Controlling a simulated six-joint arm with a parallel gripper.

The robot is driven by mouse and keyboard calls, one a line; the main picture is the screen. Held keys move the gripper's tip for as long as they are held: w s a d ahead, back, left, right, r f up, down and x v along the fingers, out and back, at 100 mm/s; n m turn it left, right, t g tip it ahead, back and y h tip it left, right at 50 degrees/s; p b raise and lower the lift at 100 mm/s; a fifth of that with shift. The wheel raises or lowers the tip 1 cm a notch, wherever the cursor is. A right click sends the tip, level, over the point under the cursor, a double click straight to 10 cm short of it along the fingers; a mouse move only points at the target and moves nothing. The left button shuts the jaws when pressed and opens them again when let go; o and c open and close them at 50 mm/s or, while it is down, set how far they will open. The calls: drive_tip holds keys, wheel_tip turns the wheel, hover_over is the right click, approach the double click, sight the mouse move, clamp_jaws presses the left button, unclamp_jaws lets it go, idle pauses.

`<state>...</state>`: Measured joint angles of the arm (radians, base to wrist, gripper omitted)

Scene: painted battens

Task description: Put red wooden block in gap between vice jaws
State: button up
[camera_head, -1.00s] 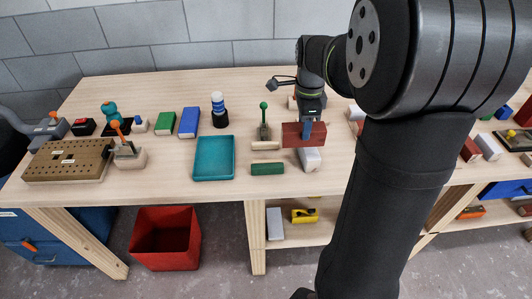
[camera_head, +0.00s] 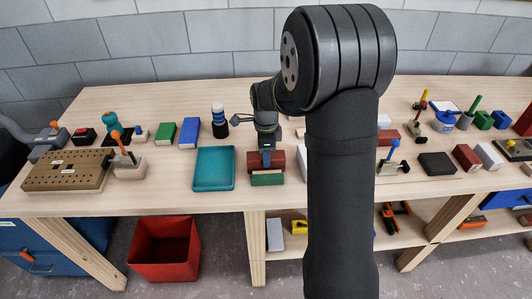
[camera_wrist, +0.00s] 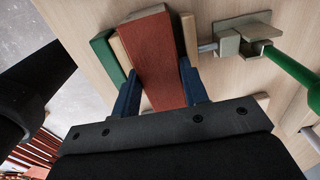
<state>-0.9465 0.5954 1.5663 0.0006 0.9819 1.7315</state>
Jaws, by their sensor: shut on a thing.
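The red wooden block (camera_head: 280,159) is held in my gripper (camera_head: 266,158), whose blue fingers are shut on it. In the wrist view the red block (camera_wrist: 158,62) lies between the blue fingers of my gripper (camera_wrist: 162,90). It is lined up along the vice jaws, with a green-and-beige jaw (camera_wrist: 106,52) on its left and another jaw (camera_wrist: 189,36) on its right. From the head, the front green jaw (camera_head: 267,179) shows just below the block. The block hides the gap, and I cannot tell how deep it sits.
A teal tray (camera_head: 214,169) lies left of the vice. In the wrist view the vice's screw mount (camera_wrist: 238,38) and green handle (camera_wrist: 290,66) stand to the right. A blue block (camera_head: 189,133) and a dark striped cylinder (camera_head: 219,123) stand behind the tray.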

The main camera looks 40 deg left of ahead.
drive_tip(key=shift+f, duration=0.15)
drive_tip(key=o, duration=1.1)
drive_tip(key=shift+c, duration=0.2)
wheel_tip(320, 180, up, 12)
drive_tip(key=shift+f, duration=4)
drive_tip(key=shift+f, duration=0.1)
